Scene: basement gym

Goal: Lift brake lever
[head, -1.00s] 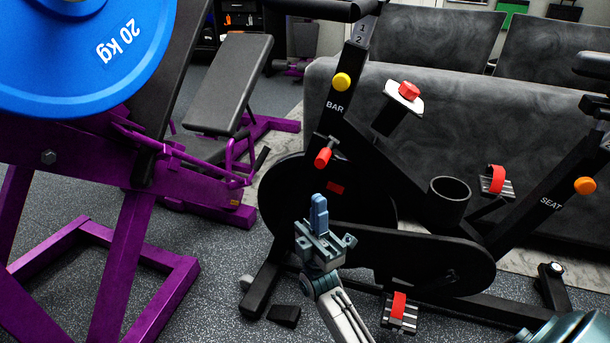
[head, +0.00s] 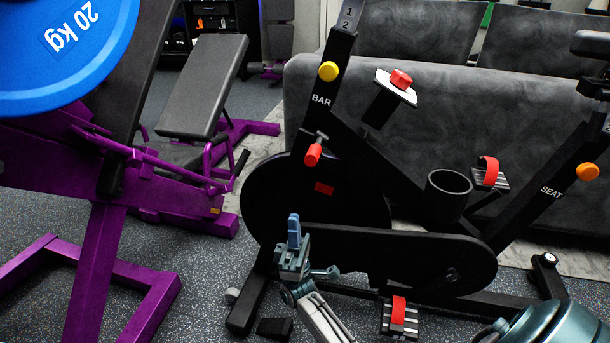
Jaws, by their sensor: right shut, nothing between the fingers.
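The exercise bike (head: 420,258) stands in the middle, black with red and yellow parts. A red-handled lever (head: 313,155) with a short metal stem sticks out from its front frame post, below the BAR label; it appears to be the brake lever. My right gripper (head: 294,232) is shut and empty, fingers pointing up. In the picture it is below and slightly left of the red lever, with a clear gap between them. It overlaps the lower front of the bike, and I cannot tell whether they touch. My left gripper is not in view.
A purple weight machine (head: 95,270) with a blue 20 kg plate (head: 60,50) stands at the left. A padded bench (head: 205,85) is behind it. A grey sofa (head: 480,120) is behind the bike. Red-strapped pedals (head: 398,312) and a cup holder (head: 447,195) stick out from the bike.

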